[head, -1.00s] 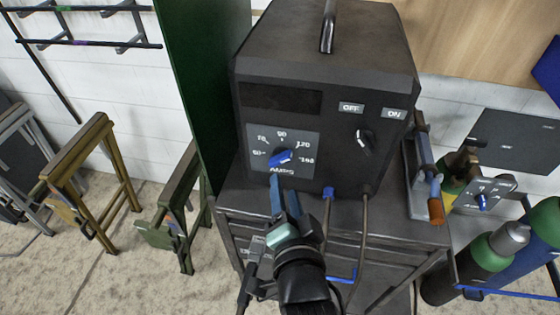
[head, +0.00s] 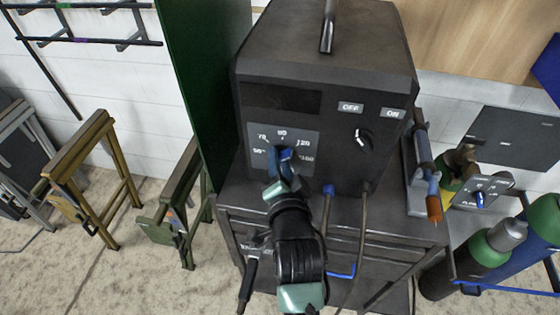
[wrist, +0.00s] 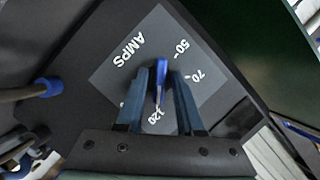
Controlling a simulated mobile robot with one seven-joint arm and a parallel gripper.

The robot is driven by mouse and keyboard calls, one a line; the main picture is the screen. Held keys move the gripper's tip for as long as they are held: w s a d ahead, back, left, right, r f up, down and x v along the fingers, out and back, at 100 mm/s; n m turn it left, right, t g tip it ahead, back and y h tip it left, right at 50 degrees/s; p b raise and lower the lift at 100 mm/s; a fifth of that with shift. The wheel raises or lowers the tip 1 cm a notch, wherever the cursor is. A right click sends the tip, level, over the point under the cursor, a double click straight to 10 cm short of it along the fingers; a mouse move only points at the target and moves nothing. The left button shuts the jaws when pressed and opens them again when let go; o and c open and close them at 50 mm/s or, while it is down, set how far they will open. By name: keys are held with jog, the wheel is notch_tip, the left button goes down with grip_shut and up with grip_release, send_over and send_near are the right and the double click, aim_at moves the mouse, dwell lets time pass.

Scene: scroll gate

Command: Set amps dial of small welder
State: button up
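The small welder (head: 322,75) is a dark box standing on a dark cart. Its amps dial (wrist: 160,78) is a blue knob on a grey panel marked 50, 70, 90, 120 and a higher value. My gripper (head: 283,160) is at the dial, its fingers covering most of the knob in the head view. In the wrist view, my gripper (wrist: 162,82) has one finger on each side of the knob, with a narrow gap showing, so it looks open around it. The fingers hide part of the scale, and the dial's exact setting cannot be read.
An OFF/ON switch (head: 364,137) is right of the dial. Cables with a blue plug (head: 328,190) hang below the panel. A torch with an orange tip (head: 433,208) is at the right, near gas cylinders (head: 480,258). A green panel (head: 205,80) stands close on the left.

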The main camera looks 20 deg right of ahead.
grip_shut()
jog(key=shift+a+n+g+h+p, duration=0.1)
jog(key=shift+n+g+h+p, duration=0.65)
jog(key=shift+n, duration=0.95)
jog(key=shift+n+g+h+p, duration=0.5)
jog(key=shift+n+g+h, duration=0.4)
jog(key=shift+n, duration=0.8)
jog(key=shift+o, duration=1.3)
grip_release()
